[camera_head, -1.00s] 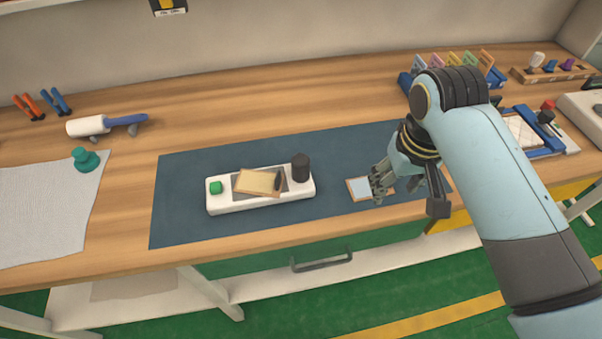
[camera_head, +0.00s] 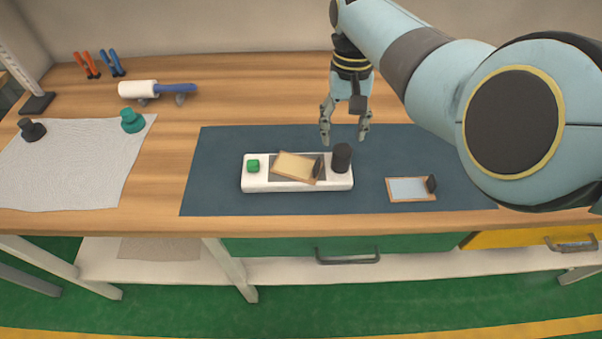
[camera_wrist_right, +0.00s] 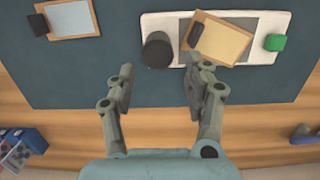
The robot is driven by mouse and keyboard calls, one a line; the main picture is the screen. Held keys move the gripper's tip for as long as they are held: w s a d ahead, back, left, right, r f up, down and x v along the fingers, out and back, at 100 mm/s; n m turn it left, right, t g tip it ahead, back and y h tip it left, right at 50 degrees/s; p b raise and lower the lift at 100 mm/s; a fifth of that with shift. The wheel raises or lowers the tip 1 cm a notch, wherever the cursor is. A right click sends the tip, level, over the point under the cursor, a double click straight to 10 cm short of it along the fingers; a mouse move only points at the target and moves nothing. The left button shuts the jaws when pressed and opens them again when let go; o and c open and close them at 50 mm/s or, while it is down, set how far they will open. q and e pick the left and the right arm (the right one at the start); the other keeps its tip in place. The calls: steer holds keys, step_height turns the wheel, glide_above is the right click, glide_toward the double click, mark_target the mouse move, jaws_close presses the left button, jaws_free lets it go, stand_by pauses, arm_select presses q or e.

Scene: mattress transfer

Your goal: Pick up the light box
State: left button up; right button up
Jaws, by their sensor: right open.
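A long white box (camera_head: 297,185), which looks like the light box, lies on the blue mat. A green button (camera_head: 253,165), a tan wooden-framed panel (camera_head: 294,166) and an upright black cylinder (camera_head: 342,158) are on its top. My right gripper (camera_head: 345,138) is open and empty, pointing down just behind the cylinder. In the right wrist view, the open right gripper (camera_wrist_right: 158,75) has its fingertips apart, with the black cylinder (camera_wrist_right: 156,50) just beyond the gap. The white box (camera_wrist_right: 265,22) shows there too. My left gripper is not in view.
A small clipboard (camera_head: 408,190) lies on the mat (camera_head: 215,180), right of the white box. A grey cloth (camera_head: 60,165) with a teal knob (camera_head: 132,120) and a white roller (camera_head: 138,89) are at the left. The mat left of the box is clear.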

mark_target(343, 150)
steer(key=f+b, duration=0.1)
steer(key=f, duration=0.1)
steer(key=f+b, duration=0.2)
steer(key=s+f+b, duration=0.1)
steer(key=f+b, duration=0.1)
steer(key=shift+d, duration=0.15)
jaws_close()
steer(key=shift+r, duration=0.1)
